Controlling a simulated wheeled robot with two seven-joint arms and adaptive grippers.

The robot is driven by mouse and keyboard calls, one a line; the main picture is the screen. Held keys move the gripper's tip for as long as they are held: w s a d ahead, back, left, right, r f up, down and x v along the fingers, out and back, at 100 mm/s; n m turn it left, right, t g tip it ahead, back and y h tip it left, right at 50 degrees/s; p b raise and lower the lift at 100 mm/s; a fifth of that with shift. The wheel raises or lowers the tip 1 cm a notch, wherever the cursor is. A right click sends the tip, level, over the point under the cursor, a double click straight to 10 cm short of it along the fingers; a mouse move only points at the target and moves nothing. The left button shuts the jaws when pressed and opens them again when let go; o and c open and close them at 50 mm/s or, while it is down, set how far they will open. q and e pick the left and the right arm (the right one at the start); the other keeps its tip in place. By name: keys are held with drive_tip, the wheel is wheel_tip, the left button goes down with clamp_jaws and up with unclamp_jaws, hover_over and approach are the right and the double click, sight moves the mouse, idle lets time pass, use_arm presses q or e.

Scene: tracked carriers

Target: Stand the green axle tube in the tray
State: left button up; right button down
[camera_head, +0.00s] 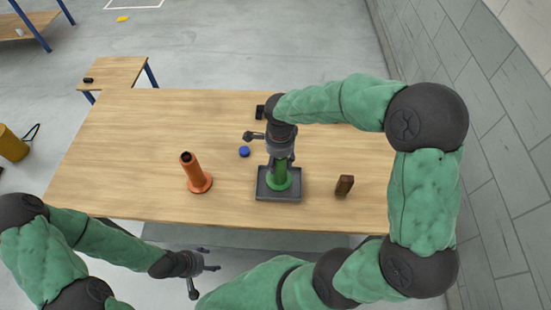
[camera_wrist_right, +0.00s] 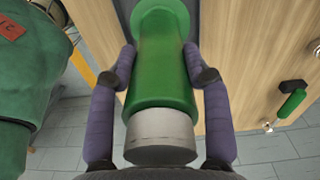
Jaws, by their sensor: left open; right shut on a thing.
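The green axle tube (camera_head: 281,181) is upright over the dark grey tray (camera_head: 263,192), with its wide flange down at the tray floor. I cannot tell for sure whether it bears on it. In the right wrist view the tube (camera_wrist_right: 160,70) shows a green body, the flange at the far end and a silvery end near the palm. My right gripper (camera_head: 281,163) is shut on the tube from above; its fingers lie on both sides of it. My left gripper (camera_head: 208,268) is open and empty, low in front of the table's near edge.
An orange flanged tube (camera_head: 195,175) stands left of the tray. A blue cap (camera_head: 244,151) lies between them, further back. A brown block (camera_head: 344,185) stands right of the tray. A black object (camera_head: 260,112) lies behind my right wrist. The table's left part is clear.

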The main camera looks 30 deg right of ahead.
drive_tip(key=shift+w+f, duration=0.1)
drive_tip(key=shift+f, duration=1.35)
drive_tip(key=shift+f+b, duration=0.15)
drive_tip(key=shift+b, duration=0.2)
drive_tip(key=c, duration=0.6)
unclamp_jaws()
drive_tip(key=shift+o, duration=0.2)
drive_tip(key=shift+r, duration=0.35)
wheel_tip(320, 180, up, 11)
drive_tip(key=shift+r+p, duration=0.2)
drive_tip(key=shift+p, duration=0.9)
